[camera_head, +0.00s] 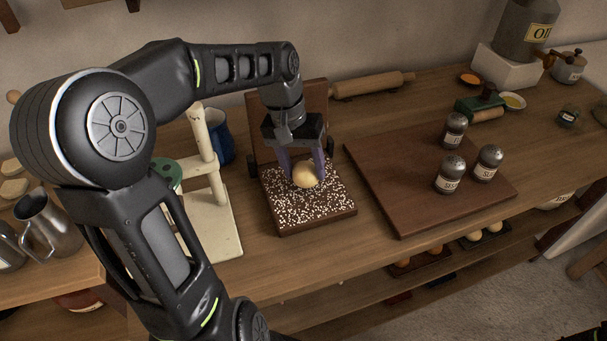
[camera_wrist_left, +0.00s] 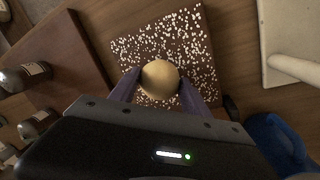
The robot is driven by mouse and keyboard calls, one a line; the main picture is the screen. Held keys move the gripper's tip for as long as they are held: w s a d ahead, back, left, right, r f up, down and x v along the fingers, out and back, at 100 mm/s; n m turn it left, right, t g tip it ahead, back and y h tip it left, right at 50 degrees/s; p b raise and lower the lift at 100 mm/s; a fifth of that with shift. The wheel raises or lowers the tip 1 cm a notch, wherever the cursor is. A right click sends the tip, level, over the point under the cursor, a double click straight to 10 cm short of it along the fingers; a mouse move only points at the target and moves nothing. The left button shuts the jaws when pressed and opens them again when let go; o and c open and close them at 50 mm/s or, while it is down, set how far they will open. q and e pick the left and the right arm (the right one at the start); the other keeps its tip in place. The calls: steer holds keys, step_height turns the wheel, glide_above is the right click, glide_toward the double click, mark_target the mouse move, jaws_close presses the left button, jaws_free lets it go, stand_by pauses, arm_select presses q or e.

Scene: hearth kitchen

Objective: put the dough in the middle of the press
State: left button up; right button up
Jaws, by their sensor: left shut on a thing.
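The dough (camera_head: 306,174) is a pale round ball. It also shows in the left wrist view (camera_wrist_left: 160,80), between the two purple fingers. My left gripper (camera_head: 305,170) points down over the press and is shut on the dough. The press (camera_head: 290,214) is a dark wooden base with a white-speckled top, and its lid (camera_head: 311,101) stands upright behind. The dough is over the speckled top, near its middle or a little toward the hinge; I cannot tell whether it touches the surface. My right gripper does not show.
A brown board (camera_head: 400,194) with several shakers (camera_head: 449,174) lies right of the press. A cream stand (camera_head: 214,224) and a blue mug (camera_head: 218,137) are at its left. A rolling pin (camera_head: 372,86) lies behind. Bare counter shows in front of the press.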

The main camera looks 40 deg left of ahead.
mark_target(303, 178)
arm_select(q)
steer(key=shift+a+x, duration=0.15)
steer(key=shift+x, duration=0.55)
steer(key=shift+a+x, duration=0.1)
steer(key=shift+x, duration=0.55)
steer(key=shift+s+f, duration=0.1)
steer(key=shift+f, duration=0.05)
steer(key=shift+f, duration=0.15)
steer(key=o, duration=1)
steer(key=v, duration=1.2)
steer(key=shift+r, duration=0.25)
